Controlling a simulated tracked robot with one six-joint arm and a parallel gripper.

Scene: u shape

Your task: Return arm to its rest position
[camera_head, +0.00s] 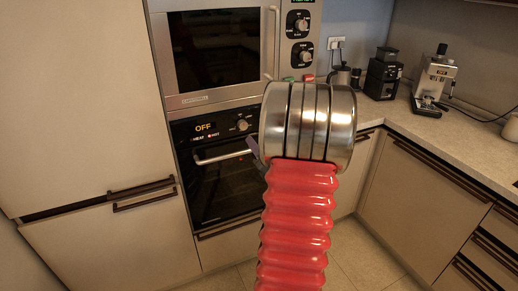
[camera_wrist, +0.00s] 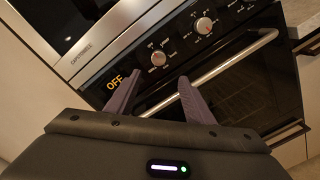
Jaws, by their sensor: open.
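My arm, with a red ribbed sleeve and a shiny metal joint, rises through the middle of the head view in front of the oven. In the wrist view, my gripper (camera_wrist: 155,95) has its two purple-grey fingers apart, with nothing between them. The fingers point at the oven's front panel, near the lit OFF display. In the head view only a small bit of a finger shows left of the metal joint; the rest of the gripper is hidden behind it.
The oven (camera_head: 225,185) is shut, its display reading OFF, with a microwave (camera_head: 215,50) above it. Tall cabinets (camera_head: 80,100) stand at left. On the right counter (camera_head: 440,130) are a coffee grinder (camera_head: 382,75) and an espresso machine (camera_head: 434,80). Tiled floor (camera_head: 365,265) is free at lower right.

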